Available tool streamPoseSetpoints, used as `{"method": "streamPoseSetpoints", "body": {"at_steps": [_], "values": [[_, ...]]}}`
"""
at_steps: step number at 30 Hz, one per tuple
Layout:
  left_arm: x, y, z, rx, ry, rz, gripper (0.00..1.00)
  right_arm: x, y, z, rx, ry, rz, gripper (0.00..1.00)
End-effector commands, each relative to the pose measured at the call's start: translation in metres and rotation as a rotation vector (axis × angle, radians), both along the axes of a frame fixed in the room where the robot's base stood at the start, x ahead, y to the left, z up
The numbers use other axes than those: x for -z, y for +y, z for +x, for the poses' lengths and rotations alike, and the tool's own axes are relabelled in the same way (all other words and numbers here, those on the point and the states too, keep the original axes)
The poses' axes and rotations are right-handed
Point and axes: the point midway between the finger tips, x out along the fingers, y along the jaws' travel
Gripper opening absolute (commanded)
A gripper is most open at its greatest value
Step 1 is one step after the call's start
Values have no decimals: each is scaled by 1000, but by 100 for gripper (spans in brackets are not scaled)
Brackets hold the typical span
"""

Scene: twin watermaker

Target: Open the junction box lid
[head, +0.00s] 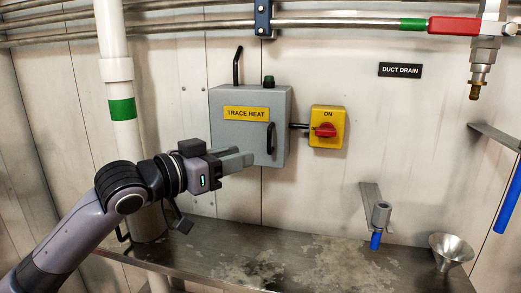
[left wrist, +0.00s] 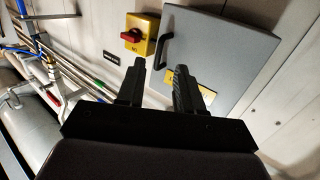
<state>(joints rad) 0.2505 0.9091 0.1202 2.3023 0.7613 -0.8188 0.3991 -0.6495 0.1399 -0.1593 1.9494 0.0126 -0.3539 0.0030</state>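The junction box is a grey box labelled TRACE HEAT (head: 232,137) on the wall, and its lid looks closed. A dark bar handle (head: 271,138) stands upright near the lid's right edge. My left gripper (head: 248,160) is in front of the lid's lower part, left of and below the handle in the head view. In the left wrist view the two fingers (left wrist: 161,78) are apart with nothing between them. There the handle (left wrist: 163,48) shows beyond the gap between the fingertips, and the grey lid (left wrist: 225,45) fills the upper right. My right gripper is in neither view.
A yellow switch box with a red knob (head: 324,130) sits just right of the junction box, joined by a short conduit. A white vertical pipe (head: 121,80) stands left. Below is a metal counter (head: 240,262) with a funnel (head: 450,248) at its right.

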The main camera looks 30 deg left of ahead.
Motion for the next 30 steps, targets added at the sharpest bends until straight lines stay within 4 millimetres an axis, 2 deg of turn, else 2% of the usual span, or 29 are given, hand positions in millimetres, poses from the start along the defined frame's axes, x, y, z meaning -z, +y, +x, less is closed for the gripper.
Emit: {"method": "streamPoseSetpoints", "body": {"at_steps": [1, 5, 21, 30], "values": [[-11, 1, 0, 5, -23, -5, 36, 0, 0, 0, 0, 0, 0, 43], [-21, 1, 3, 12, -41, -18, 36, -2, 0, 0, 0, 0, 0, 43], [-20, -17, 61, 9, -37, -16, 36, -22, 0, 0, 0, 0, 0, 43], [-18, -20, 67, 9, -37, -14, 36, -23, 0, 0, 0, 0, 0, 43]]}}
